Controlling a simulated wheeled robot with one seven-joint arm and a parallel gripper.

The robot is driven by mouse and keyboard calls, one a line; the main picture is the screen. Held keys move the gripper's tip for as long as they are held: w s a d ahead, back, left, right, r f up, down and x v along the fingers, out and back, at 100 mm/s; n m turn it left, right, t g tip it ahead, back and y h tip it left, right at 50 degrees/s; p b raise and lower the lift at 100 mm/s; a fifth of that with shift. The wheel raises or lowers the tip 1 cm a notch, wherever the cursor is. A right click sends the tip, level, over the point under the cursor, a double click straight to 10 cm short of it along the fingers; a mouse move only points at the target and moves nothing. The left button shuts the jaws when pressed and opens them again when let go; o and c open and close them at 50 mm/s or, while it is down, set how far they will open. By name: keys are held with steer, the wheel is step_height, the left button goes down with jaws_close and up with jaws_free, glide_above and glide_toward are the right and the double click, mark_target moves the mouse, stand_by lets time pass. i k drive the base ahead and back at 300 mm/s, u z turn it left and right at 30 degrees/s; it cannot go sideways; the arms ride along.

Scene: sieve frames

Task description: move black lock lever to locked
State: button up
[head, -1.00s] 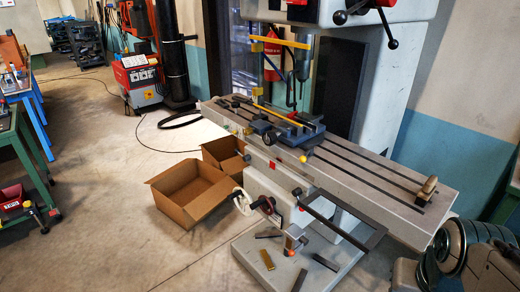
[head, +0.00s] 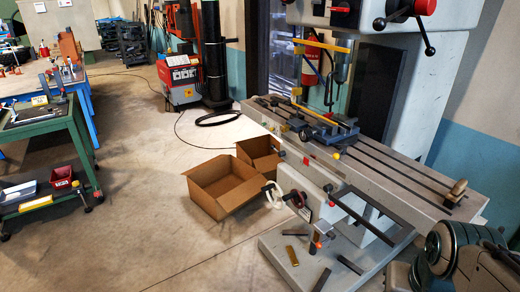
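The milling machine's long grey table (head: 400,172) runs across the right half, below its head (head: 400,15). Several small dark handles and knobs sit along the table's front side. A dark lever-like part with a red end (head: 328,188) and a long black bar (head: 362,222) show below the front edge. I cannot tell which part is the black lock lever, or its position. Black-knobbed spoke handles (head: 380,23) stick out from the machine head. My gripper is not clearly in view.
Cardboard boxes (head: 222,187) stand on the floor left of the machine's base (head: 285,258). A grey, round chuck-like body (head: 462,245) fills the lower right corner. Workbenches (head: 45,122) stand at the left.

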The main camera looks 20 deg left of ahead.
mark_target(282, 154)
steer(key=u, duration=0.2)
steer(key=k, duration=0.35)
steer(key=u, duration=1.5)
steer(key=i, duration=2.65)
steer(key=z, duration=1.4)
steer(key=i, duration=0.65)
steer(key=z, duration=0.45)
